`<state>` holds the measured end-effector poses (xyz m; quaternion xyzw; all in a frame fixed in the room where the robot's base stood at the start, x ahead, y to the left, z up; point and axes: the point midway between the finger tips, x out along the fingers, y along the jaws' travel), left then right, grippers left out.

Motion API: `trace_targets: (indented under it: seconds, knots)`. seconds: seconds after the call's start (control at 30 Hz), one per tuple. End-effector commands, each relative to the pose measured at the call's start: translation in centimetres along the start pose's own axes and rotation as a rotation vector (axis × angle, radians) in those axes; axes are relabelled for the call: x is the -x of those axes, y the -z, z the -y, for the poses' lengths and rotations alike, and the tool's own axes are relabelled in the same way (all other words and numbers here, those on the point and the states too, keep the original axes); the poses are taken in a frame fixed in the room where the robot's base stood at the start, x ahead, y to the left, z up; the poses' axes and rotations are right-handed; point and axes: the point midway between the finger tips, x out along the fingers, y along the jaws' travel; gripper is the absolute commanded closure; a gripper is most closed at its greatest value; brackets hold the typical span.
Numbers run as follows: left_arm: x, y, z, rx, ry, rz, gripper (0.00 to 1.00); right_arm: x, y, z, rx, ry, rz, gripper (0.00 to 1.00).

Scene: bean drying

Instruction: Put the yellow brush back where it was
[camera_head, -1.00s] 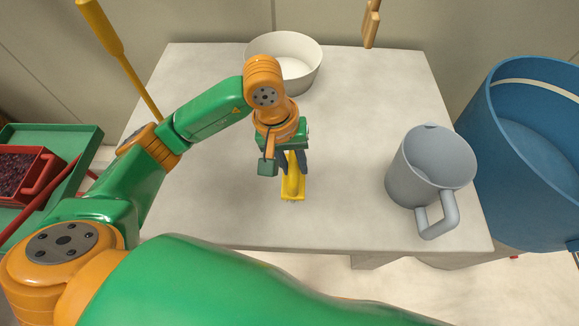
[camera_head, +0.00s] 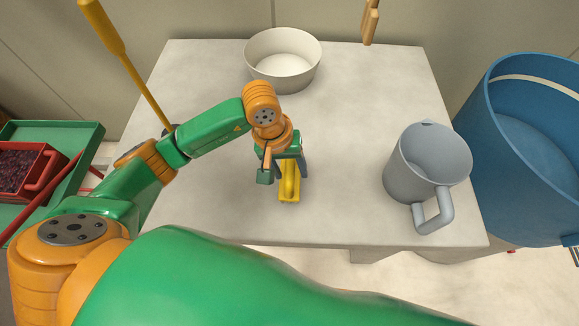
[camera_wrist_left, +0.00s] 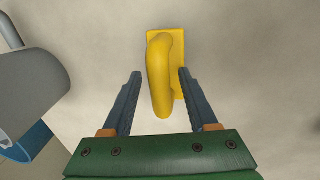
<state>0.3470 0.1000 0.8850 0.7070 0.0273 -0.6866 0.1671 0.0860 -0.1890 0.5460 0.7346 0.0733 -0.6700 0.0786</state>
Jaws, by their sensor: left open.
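The yellow brush (camera_head: 289,190) lies on the pale table near its front edge, in the middle. In the left wrist view the brush (camera_wrist_left: 162,75) shows its handle pointing back toward my gripper, with its flat yellow base beneath. My left gripper (camera_head: 288,170) is right above and behind the brush. In the left wrist view its two dark fingers (camera_wrist_left: 157,85) are spread apart, one on each side of the brush handle, with gaps between them and the handle. My right gripper is not in view.
A white bowl (camera_head: 283,60) stands at the back of the table (camera_head: 350,130). A grey jug (camera_head: 420,175) stands at the right, beside a blue tub (camera_head: 530,130). A red crate (camera_head: 28,170) sits in a green tray (camera_head: 75,140) at the left.

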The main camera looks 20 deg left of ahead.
Motion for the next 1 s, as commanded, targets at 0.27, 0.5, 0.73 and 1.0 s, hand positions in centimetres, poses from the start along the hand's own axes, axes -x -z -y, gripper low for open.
trace_targets:
  seconds: [0.27,0.5,0.73,1.0]
  knots:
    - [3.5,0.2,-0.1,-0.002,-0.003,-0.008,0.41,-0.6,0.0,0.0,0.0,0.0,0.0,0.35]
    - [9.8,0.1,-0.1,-0.001,-0.002,-0.006,0.41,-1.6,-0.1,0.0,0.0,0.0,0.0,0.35]
    - [12.3,0.0,-0.1,0.001,0.0,-0.001,0.41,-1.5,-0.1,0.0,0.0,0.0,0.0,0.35]
    - [12.3,0.0,-0.1,0.001,0.0,0.0,0.41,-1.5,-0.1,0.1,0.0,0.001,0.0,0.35]
